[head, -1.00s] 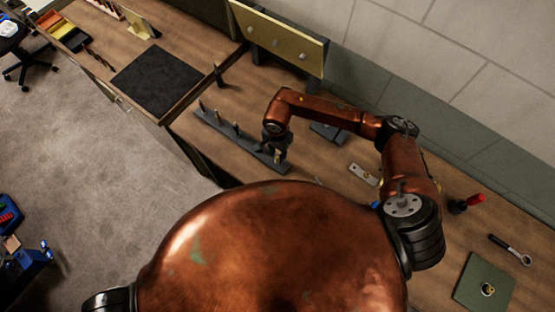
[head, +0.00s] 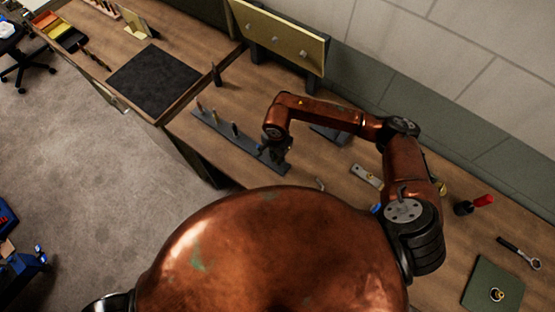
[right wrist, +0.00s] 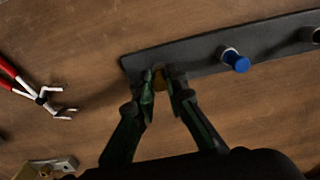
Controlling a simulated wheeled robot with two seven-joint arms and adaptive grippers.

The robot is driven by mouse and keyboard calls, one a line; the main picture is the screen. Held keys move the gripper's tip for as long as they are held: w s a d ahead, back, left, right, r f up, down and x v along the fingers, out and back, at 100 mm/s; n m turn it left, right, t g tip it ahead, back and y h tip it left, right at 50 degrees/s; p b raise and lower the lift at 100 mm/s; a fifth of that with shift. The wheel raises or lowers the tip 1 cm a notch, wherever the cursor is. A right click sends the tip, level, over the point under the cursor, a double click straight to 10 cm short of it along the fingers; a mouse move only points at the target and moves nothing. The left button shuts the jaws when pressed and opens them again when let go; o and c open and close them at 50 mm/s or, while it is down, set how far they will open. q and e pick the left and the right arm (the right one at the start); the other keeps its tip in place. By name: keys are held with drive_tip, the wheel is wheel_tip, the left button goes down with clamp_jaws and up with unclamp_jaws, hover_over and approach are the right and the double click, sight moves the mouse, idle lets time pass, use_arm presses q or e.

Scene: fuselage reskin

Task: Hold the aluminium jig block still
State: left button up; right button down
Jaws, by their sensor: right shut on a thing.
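My right gripper (head: 275,158) is at the near right end of a long dark rail (head: 222,126) on the bench. In the right wrist view, my right gripper (right wrist: 162,90) is shut on a small brass-coloured piece (right wrist: 159,79) at the rail's end; the fingers hide most of it. A light metal block (head: 367,175), which looks like the aluminium jig block, lies on the bench to the right of the gripper, apart from it. It also shows in part at the lower left of the wrist view (right wrist: 62,164). My left gripper is out of view.
A blue-tipped peg (right wrist: 235,60) stands on the rail close to the gripper. Red-handled pliers (right wrist: 38,96) lie to the left in the wrist view. A red-handled tool (head: 479,202), a wrench (head: 518,252) and a green mat (head: 480,290) lie at the right.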

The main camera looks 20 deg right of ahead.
drive_tip(key=shift+r+p, duration=0.35)
drive_tip(key=shift+r, duration=0.75)
drive_tip(key=shift+r, duration=1.4)
